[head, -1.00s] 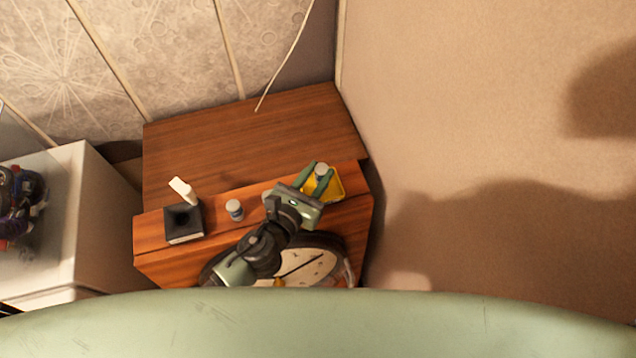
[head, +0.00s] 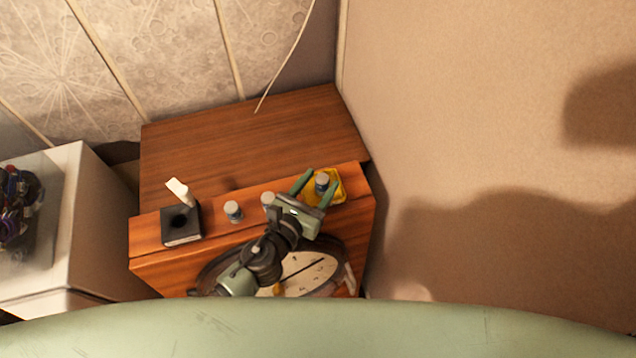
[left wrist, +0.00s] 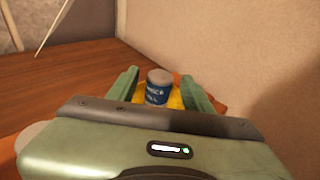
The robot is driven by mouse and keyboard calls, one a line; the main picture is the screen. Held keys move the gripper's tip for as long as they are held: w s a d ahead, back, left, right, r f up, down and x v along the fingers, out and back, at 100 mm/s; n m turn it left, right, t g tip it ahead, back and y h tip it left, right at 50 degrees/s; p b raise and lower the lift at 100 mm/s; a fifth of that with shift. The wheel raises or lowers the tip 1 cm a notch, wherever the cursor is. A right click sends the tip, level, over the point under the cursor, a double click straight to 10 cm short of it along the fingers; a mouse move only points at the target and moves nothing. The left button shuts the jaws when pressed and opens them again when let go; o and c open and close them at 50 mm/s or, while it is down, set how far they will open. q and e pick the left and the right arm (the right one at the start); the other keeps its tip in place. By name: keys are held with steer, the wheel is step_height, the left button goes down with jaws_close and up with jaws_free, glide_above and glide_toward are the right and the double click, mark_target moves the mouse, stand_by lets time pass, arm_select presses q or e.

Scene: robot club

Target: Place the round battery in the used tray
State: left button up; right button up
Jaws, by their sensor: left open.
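The round battery (head: 321,184), a short cylinder with a grey top, stands upright on the yellow tray (head: 338,196) at the right end of the wooden cabinet top. In the left wrist view the battery (left wrist: 158,88) shows a blue label with white print, and some of the yellow tray (left wrist: 175,98) shows around it. My left gripper (head: 316,189) is open, its green fingers on either side of the battery with gaps visible. The gripper body hides the near part of the tray. My right gripper is not in view.
A similar cylinder (head: 233,211) stands on the cabinet (head: 250,135) to the left, and another grey-topped one (head: 268,199) beside my gripper. A black holder (head: 181,228) with a white piece is further left. A round clock (head: 305,272) is below. The wall stands close on the right.

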arm_select(q)
steer(key=shift+r, duration=0.2)
steer(key=shift+s+a+f, duration=0.1)
steer(key=shift+s+a, duration=0.05)
steer(key=shift+s, duration=0.15)
steer(key=b+v, duration=0.2)
steer(key=v, duration=0.9)
steer(key=shift+s, duration=0.15)
